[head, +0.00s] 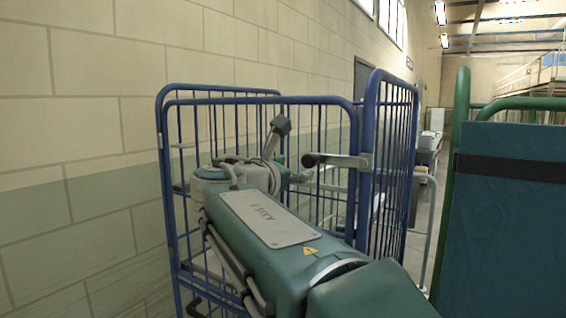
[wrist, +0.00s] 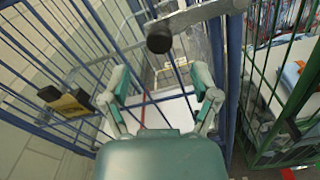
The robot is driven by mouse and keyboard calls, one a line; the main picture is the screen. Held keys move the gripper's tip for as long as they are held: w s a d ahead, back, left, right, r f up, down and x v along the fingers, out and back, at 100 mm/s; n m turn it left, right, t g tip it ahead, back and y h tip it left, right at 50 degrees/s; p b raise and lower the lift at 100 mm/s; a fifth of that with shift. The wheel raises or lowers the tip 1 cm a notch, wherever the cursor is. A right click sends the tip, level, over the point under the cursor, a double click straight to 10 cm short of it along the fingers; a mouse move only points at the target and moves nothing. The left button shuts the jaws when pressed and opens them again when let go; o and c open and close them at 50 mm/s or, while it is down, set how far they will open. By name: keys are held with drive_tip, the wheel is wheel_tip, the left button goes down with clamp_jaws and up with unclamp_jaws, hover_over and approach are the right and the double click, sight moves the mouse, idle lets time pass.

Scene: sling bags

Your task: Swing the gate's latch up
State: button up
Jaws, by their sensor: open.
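The blue barred gate (head: 260,101) of a roll cage stands against the wall. Its latch is a grey lever with a black knob (head: 312,160), lying roughly level and running right to a bracket on the blue post. In the wrist view the latch knob (wrist: 159,40) shows above and between my fingertips, with its grey bar slanting up to the right. My gripper (wrist: 160,84) is open, its two teal fingers spread with nothing between them. The knob looks clear of both fingers; the depth gap is hard to judge. In the head view my arm hides the lower gate.
A green-framed trolley (head: 461,100) with a teal panel and dark strap stands close on the right; it also shows in the wrist view (wrist: 250,100). A pale block wall (head: 75,120) bounds the left. A narrow gap separates the cage from the trolley.

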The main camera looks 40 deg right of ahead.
sight(306, 162)
drive_tip(key=shift+x, duration=3.2)
drive_tip(key=shift+a, duration=0.1)
clamp_jaws()
